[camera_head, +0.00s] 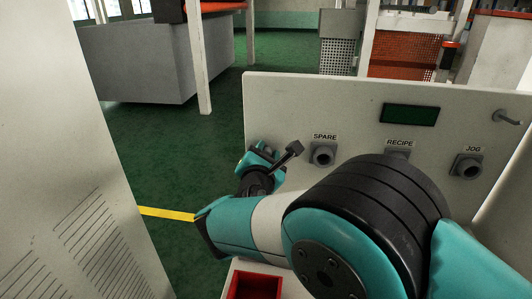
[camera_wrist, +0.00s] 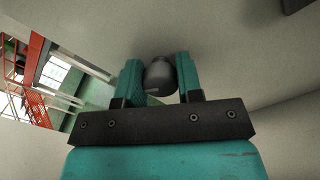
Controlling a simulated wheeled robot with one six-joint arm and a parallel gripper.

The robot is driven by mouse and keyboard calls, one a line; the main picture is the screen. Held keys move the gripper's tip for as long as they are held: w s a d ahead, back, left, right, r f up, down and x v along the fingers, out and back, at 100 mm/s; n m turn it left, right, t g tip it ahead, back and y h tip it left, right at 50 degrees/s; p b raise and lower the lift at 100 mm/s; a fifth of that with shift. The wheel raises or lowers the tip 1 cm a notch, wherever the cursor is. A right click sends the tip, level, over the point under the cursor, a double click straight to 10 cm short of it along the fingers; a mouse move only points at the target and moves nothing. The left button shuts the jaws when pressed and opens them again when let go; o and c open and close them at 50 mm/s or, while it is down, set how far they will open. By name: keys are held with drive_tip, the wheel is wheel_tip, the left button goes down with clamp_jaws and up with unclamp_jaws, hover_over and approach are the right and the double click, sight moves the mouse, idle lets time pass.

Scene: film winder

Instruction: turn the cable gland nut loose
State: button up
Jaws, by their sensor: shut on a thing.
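The cable gland nut (camera_wrist: 161,78) is a dark grey, rounded piece against the pale panel (camera_wrist: 225,45) in the wrist view. My gripper (camera_wrist: 159,66) is shut on it, with one teal finger on each side. In the head view my wrist and gripper (camera_head: 262,158) are in front of the left part of the upright panel (camera_head: 285,100), left of the SPARE socket. The nut and fingertips cannot be made out there. How far the nut is turned cannot be told.
Grey sockets marked SPARE (camera_head: 322,154), RECIPE (camera_head: 398,153) and JOG (camera_head: 467,165) stick out of the panel. A dark display (camera_head: 410,114) sits above them. A red bin (camera_head: 255,285) is below my arm. A pale cabinet (camera_head: 60,150) stands left, with green floor (camera_head: 170,170) between.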

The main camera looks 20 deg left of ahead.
drive_tip(key=shift+s+f, duration=0.1)
drive_tip(key=shift+f, duration=0.1)
drive_tip(key=o, duration=0.9)
drive_tip(key=shift+r, duration=0.1)
drive_tip(key=v, duration=1.7)
drive_tip(key=shift+s, duration=0.2)
drive_tip(key=shift+a, duration=0.1)
